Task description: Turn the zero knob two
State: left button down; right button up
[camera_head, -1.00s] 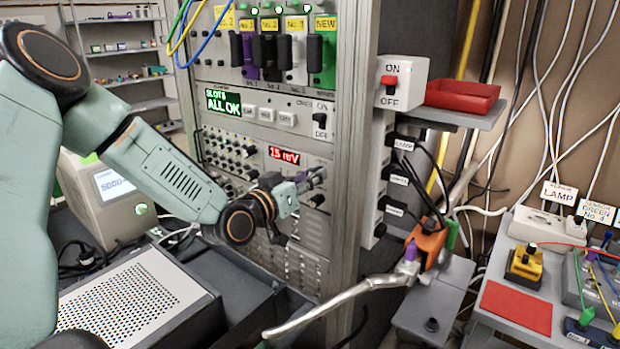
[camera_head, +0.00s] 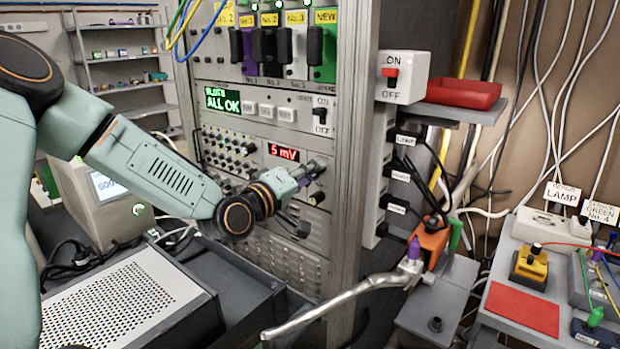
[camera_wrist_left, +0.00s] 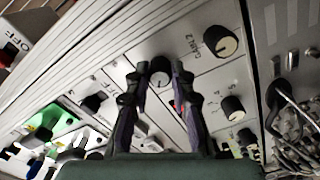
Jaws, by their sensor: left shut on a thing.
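My left gripper (camera_head: 316,168) reaches the front of the instrument rack from the left, beside the red display (camera_head: 284,152), which reads 5 mV. In the left wrist view, my left gripper (camera_wrist_left: 160,68) is shut on a dark round knob (camera_wrist_left: 160,78) with a pale face, one finger on each side. No label for this knob can be read, so I cannot tell from its text that it is zero knob two. A similar knob (camera_wrist_left: 221,41) beside the fingers is marked GAIN 2.
Another dark knob (camera_head: 317,197) sits just below the fingers. The rack's metal post (camera_head: 350,150) stands close to the right. A silver lever (camera_head: 340,300) sticks out at the lower front.

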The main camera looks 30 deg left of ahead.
pick_arm(q)
jog(key=shift+d+f+n, duration=0.1)
jog(key=shift+n, duration=0.5)
jog(key=c, duration=1.4)
grip_release()
